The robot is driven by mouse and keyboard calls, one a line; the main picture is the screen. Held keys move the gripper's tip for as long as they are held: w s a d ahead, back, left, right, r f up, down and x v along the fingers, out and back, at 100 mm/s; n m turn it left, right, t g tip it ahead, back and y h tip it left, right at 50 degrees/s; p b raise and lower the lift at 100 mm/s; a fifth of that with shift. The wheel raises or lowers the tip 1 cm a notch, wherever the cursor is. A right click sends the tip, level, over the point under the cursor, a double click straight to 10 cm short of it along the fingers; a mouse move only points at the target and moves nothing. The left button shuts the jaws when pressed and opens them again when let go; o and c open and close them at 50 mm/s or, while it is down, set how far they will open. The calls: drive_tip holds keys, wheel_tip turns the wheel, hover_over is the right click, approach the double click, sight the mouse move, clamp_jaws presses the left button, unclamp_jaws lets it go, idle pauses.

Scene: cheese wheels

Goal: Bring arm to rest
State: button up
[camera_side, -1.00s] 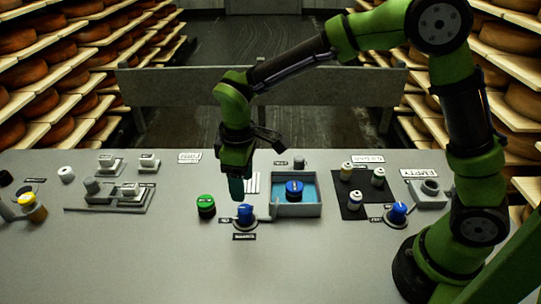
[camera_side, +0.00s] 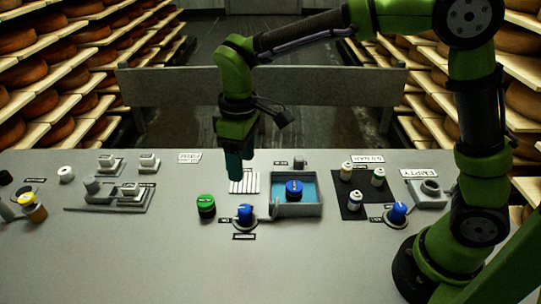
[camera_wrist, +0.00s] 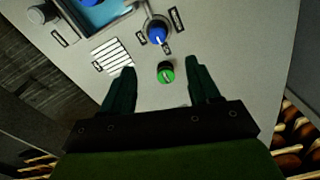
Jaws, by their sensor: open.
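My gripper (camera_side: 234,165) is open and empty, raised above the grey table (camera_side: 150,255) near the white striped pad. In the wrist view its two fingers (camera_wrist: 160,85) are spread apart with nothing between them but the table beyond. A green-topped cylinder (camera_side: 205,206) stands on the table to the left of a blue knob-like piece (camera_side: 245,214). Both also show in the wrist view, the green one (camera_wrist: 166,72) and the blue one (camera_wrist: 157,33). My arm reaches in from the right.
A blue-floored tray (camera_side: 312,210) holds a blue-topped piece (camera_side: 294,190). A black mat (camera_side: 347,208) with several small bottles lies to its right. Grey fixtures (camera_side: 100,190) and a yellow-banded piece (camera_side: 36,212) are at left. The front table area is clear. Cheese shelves flank the table.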

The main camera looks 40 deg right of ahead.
drive_tip(key=s+d+r+m+t+y, duration=0.1)
drive_tip(key=s+d+r+m+t, duration=0.2)
drive_tip(key=s+d+m, duration=0.2)
drive_tip(key=s+d+r+m+t, duration=0.4)
drive_tip(key=s+d+m, duration=0.1)
drive_tip(key=s+d, duration=0.4)
drive_tip(key=shift+s+r+y, duration=0.2)
drive_tip(key=shift+s+y, duration=0.2)
drive_tip(key=shift+s, duration=0.35)
